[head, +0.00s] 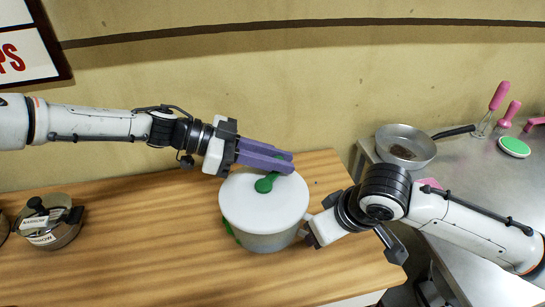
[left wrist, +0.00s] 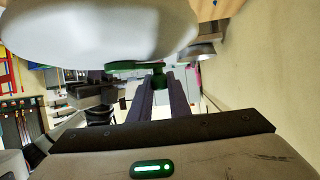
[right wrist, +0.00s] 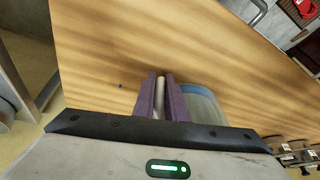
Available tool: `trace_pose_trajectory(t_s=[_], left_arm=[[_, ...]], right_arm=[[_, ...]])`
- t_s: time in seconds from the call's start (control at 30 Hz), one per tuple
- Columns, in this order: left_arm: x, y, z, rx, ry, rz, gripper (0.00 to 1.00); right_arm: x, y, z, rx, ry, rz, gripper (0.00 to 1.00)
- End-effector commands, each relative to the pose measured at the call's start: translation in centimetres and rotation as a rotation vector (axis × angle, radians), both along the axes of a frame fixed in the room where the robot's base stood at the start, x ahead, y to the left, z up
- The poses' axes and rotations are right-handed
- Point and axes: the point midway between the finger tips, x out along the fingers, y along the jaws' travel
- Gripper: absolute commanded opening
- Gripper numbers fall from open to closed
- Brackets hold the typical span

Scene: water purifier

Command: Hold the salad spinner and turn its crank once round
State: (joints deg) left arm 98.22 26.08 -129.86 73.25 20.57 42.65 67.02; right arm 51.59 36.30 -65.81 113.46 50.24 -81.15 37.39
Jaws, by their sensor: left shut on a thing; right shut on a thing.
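The salad spinner, with a round white lid (head: 262,209) and a pale see-through bowl (head: 266,243), stands upright on the wooden table. Its green crank (head: 265,184) lies on the lid toward the back; the left wrist view also shows the crank (left wrist: 126,68). My left gripper (head: 288,160) reaches over the back of the lid, its purple fingers shut on the crank's knob (left wrist: 158,72). My right gripper (right wrist: 160,82) is at the bowl's right side, shut on a narrow pale part of the spinner, probably its handle. In the head view its fingertips are mostly hidden.
A metal counter (head: 480,190) at the right holds a frying pan (head: 405,146), pink-handled utensils (head: 499,96) and a green round item (head: 514,146).

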Motion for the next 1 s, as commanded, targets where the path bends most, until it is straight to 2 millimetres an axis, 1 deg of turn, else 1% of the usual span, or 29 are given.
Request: trace_pose_trajectory(t_s=[0.2,0.5,0.7,1.0], left_arm=[[-0.5,-0.9,-0.1,0.001,-0.002,-0.187,0.00],[-1.2,-1.5,0.0,0.002,-0.002,-0.357,0.00],[-1.5,-1.6,0.0,0.001,0.000,-0.412,0.00],[-1.7,-1.5,-0.1,0.001,0.005,-0.435,0.00]], right_arm=[[0.1,-0.1,0.0,-0.001,-0.002,-0.002,0.00],[0.1,-0.1,0.0,-0.002,-0.001,-0.002,0.00],[0.1,-0.1,0.0,-0.002,-0.001,-0.003,0.00],[0.1,-0.1,0.0,-0.001,-0.001,-0.004,0.00]])
